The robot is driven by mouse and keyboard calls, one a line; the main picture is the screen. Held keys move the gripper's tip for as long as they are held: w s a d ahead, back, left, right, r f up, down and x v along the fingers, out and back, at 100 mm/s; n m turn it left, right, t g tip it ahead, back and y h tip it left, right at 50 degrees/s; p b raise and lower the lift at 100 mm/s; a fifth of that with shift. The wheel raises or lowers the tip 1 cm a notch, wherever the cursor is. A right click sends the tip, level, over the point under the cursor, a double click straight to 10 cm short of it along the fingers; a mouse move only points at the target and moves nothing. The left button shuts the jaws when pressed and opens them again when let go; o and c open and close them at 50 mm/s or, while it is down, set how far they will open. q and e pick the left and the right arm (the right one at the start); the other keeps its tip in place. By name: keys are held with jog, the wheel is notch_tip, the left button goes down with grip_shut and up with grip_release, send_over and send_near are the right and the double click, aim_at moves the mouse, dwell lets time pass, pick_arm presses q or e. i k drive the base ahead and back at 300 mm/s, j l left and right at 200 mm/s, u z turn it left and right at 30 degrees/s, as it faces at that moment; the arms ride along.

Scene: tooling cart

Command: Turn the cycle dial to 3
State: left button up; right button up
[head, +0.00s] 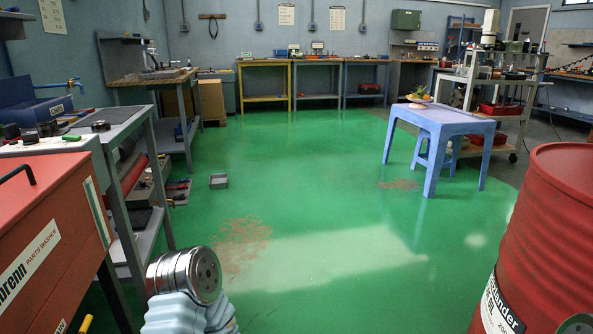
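No cycle dial can be made out in the head view. A red parts washer (50,225) stands at the near left, cut off by the picture's left edge. Its white label reads "PARTS WASHER", and a black handle shows on its top. No dial shows on the part of it that is in view. Neither gripper is in view. A silver joint and pale blue link at the bottom left of centre look like part of my own arm.
A grey bench (120,118) with small items stands behind the washer. A red drum (550,235) stands at the near right. A blue table (440,118) with a stool is further back right. The green floor (310,190) between is mostly clear, with a small grey tray (219,181) on it.

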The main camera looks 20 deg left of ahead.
aim_at(28, 139)
jog(key=i+j+u, duration=0.1)
jog(key=i+u, duration=0.15)
jog(key=i, duration=0.3)
jog(key=i+u, duration=0.2)
jog(key=i, duration=0.3)
jog(key=i+u, duration=0.25)
jog(key=i, duration=0.3)
jog(key=i+l+u, duration=0.25)
jog(key=i, duration=0.25)
jog(key=i+l+u, duration=0.2)
jog(key=i, duration=0.3)
jog(key=l, duration=0.05)
